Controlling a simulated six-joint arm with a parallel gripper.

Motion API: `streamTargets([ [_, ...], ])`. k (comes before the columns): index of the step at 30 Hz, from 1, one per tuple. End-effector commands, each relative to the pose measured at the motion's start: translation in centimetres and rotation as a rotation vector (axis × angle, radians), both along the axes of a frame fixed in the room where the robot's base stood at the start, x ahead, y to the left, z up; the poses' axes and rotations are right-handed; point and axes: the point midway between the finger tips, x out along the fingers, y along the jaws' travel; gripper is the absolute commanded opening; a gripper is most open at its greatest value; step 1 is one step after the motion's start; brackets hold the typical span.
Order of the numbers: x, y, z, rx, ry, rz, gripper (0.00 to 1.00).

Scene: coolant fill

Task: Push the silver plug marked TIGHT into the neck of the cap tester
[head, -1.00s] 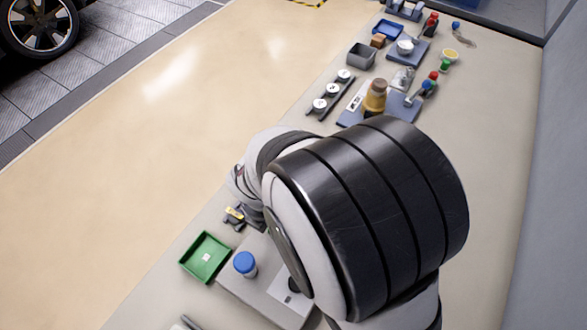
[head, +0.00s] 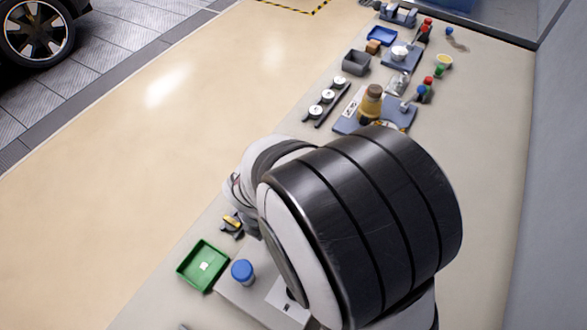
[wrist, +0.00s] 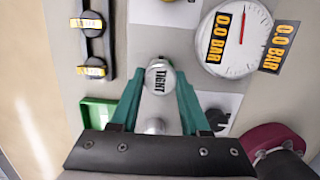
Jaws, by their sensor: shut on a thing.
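The silver plug (wrist: 158,78), marked TIGHT in dark letters, is between the green fingers of my gripper (wrist: 160,76) in the wrist view. The fingers are shut on it. Another silver round part (wrist: 154,126) shows lower down between the fingers; I cannot tell what it belongs to. A gauge (wrist: 240,38) reading 0.0 BAR is at the upper right, over a pale plate. I cannot make out the cap tester's neck for certain, nor whether the plug touches it. In the head view my arm hides the gripper and plug.
A green tray (head: 203,266) and a blue-capped jar (head: 242,272) are beside my arm. A dark rack with yellow-labelled pieces (wrist: 92,70) is left in the wrist view; a dark red round part (wrist: 275,142) is lower right. Several bottles and trays stand farther along the bench.

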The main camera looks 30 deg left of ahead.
Motion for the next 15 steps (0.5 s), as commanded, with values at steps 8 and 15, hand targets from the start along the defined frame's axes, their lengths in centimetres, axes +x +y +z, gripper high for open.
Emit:
streamTargets([
  [8,0.0,0.0,-0.6,-0.001,0.0,0.0,0.0],
  [15,0.0,0.0,-1.2,-0.001,0.0,0.001,0.0],
])
